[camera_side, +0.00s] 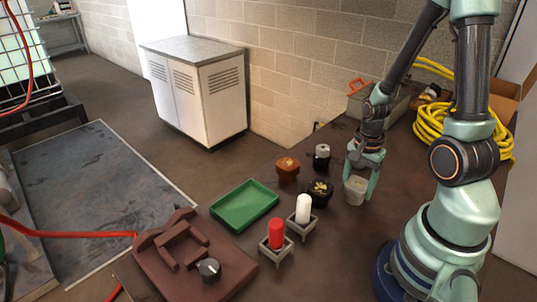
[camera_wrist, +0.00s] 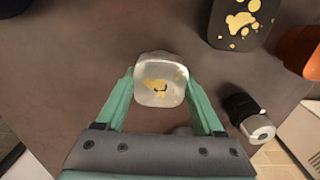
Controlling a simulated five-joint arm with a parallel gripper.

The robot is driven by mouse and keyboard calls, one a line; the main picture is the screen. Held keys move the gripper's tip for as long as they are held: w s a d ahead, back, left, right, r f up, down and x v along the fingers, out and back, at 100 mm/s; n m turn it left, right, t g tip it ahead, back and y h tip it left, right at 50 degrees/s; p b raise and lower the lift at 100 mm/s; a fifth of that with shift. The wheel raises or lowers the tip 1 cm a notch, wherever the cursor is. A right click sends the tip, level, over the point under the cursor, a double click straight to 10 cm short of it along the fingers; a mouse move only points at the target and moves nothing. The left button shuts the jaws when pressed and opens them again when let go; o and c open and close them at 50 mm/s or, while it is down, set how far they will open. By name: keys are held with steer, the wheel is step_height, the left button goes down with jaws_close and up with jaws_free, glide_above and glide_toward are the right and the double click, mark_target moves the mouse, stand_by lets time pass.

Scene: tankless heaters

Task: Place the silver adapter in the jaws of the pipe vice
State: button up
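The silver adapter (camera_side: 355,190) is a pale grey, rounded block on the bench, in front of my arm's base. In the wrist view the adapter (camera_wrist: 160,80) shows yellow patches on its top. My gripper (camera_side: 361,188) points down with one finger on each side of the adapter. In the wrist view the fingertips of my gripper (camera_wrist: 160,85) lie close against its two sides; I cannot tell whether they press on it. The brown pipe vice (camera_side: 222,281), with a black knob, is at the front left in the side view. Its jaws (camera_side: 183,244) hold nothing visible.
A black pot-like part (camera_side: 319,194), an orange-brown part (camera_side: 287,168) and a black part with a silver top (camera_side: 322,157) stand near the adapter. Red (camera_side: 276,233) and white (camera_side: 303,207) cylinders on stands and a green tray (camera_side: 244,205) lie between it and the vice.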

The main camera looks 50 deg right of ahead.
steer(key=c, duration=0.5)
steer(key=shift+r, duration=0.1)
